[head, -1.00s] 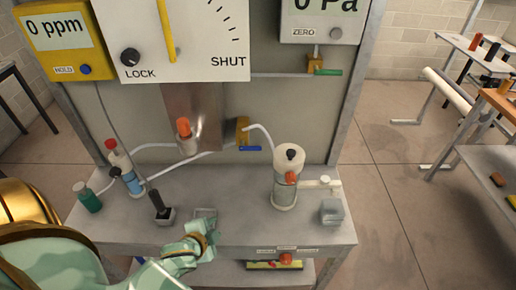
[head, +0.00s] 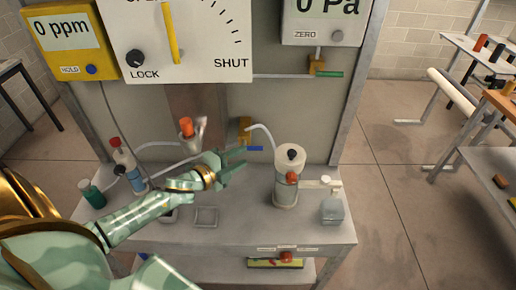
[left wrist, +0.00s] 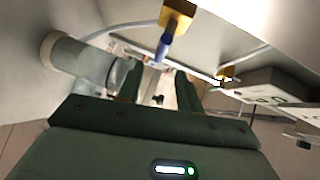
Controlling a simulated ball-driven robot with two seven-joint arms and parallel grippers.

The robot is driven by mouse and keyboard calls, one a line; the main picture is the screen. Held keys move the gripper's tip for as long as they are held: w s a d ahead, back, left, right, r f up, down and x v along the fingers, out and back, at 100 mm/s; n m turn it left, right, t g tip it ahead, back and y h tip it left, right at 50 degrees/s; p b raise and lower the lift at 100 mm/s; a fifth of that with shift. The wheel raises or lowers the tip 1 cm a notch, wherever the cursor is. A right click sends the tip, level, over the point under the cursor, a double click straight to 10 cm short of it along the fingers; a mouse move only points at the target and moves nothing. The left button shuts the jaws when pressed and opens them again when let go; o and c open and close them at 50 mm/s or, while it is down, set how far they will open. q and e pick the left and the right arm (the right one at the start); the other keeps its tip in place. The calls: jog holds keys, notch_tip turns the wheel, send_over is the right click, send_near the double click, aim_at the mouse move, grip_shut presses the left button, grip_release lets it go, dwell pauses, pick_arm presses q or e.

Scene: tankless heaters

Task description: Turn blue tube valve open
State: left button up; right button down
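The blue tube valve has a brass body (head: 245,126) on the panel and a blue lever (head: 255,149) lying sideways at its lower end. A pale tube curves from it towards the clear cylinder. My left gripper (head: 235,161) is open and empty, just left of and slightly below the lever. In the left wrist view, the blue lever (left wrist: 165,46) points down from the brass body (left wrist: 178,13), beyond and between the two spread fingers (left wrist: 159,85). I see no contact with the lever. My right gripper is not in view.
The clear cylinder (head: 287,187) with an orange knob stands right of the gripper. A green-handled valve (head: 328,73) sits higher on the panel.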

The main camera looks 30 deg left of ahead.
aim_at(258, 148)
pick_arm(q)
jog(key=x, duration=0.8)
jog(key=shift+f+b, duration=0.1)
jog(key=shift+b, duration=0.2)
grip_shut()
